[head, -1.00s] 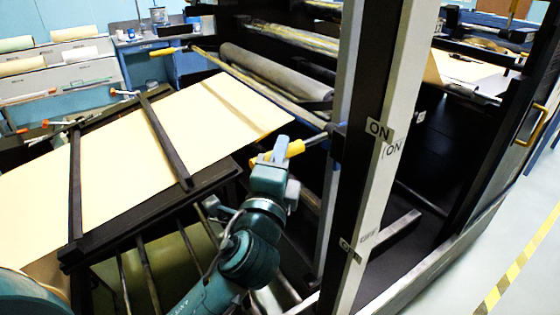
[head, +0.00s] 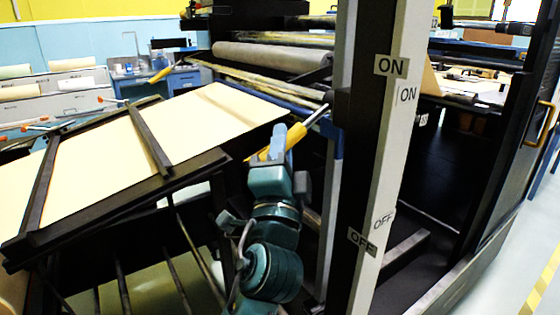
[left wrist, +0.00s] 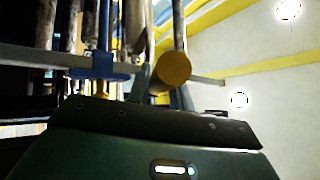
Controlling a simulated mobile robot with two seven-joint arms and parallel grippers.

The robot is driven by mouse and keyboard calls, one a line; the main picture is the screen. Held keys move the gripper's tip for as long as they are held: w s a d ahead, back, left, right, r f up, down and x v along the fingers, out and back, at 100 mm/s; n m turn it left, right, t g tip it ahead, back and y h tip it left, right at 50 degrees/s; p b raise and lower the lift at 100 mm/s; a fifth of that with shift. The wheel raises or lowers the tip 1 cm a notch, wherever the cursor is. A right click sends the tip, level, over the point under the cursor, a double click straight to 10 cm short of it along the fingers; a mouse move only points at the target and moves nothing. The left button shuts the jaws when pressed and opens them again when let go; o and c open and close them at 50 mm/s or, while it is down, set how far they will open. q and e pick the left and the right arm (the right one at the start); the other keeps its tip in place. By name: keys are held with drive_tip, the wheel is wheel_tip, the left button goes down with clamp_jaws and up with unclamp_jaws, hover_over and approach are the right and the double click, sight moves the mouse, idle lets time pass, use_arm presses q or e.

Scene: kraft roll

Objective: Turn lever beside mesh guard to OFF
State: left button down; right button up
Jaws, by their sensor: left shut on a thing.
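The lever has a yellow handle (head: 292,136) and a metal shaft that meets the dark post. It slants down to the left from the post. My left gripper (head: 277,148) is closed around the yellow handle from below. In the left wrist view the handle's round yellow end (left wrist: 173,68) shows just beyond my gripper's body; the fingers are hard to make out there. ON labels (head: 391,65) sit high on the post and OFF labels (head: 362,242) sit lower. I cannot clearly make out the mesh guard. My right gripper is not in view.
A tilted table with a cream sheet (head: 100,160) and dark bars lies left of my arm. A second yellow handle (head: 162,74) is behind it. A grey roller (head: 270,57) lies at the back. The tall post (head: 385,150) stands close on the right.

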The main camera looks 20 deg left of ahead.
use_arm(q)
drive_tip(key=c, duration=1.3)
unclamp_jaws()
drive_tip(key=shift+o, duration=0.2)
drive_tip(key=shift+f, duration=0.1)
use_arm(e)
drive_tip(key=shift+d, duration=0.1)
